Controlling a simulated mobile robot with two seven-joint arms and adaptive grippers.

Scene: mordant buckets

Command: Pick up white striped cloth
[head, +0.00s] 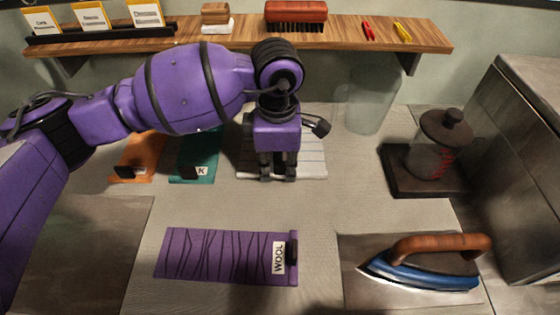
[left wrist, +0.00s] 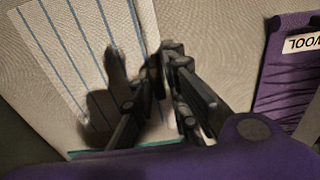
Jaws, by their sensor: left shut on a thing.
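The white striped cloth (head: 314,160) lies flat at the back middle of the worktop, partly hidden by my left gripper (head: 278,175). The gripper points down at the cloth's front part, shut on it. In the left wrist view the cloth (left wrist: 72,55) shows thin blue-grey stripes. Its edge runs up to the closed fingertips (left wrist: 166,62) there, and the pinched part is hidden behind the fingers. My right gripper is not in view.
Left of the cloth lie a teal cloth (head: 198,160) and an orange cloth (head: 138,158). A purple cloth labelled WOOL (head: 215,255) lies in front. A blue iron (head: 425,268), a lidded glass jar (head: 435,150) and a clear glass vessel (head: 368,100) stand to the right. A wooden shelf (head: 345,35) crosses the back.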

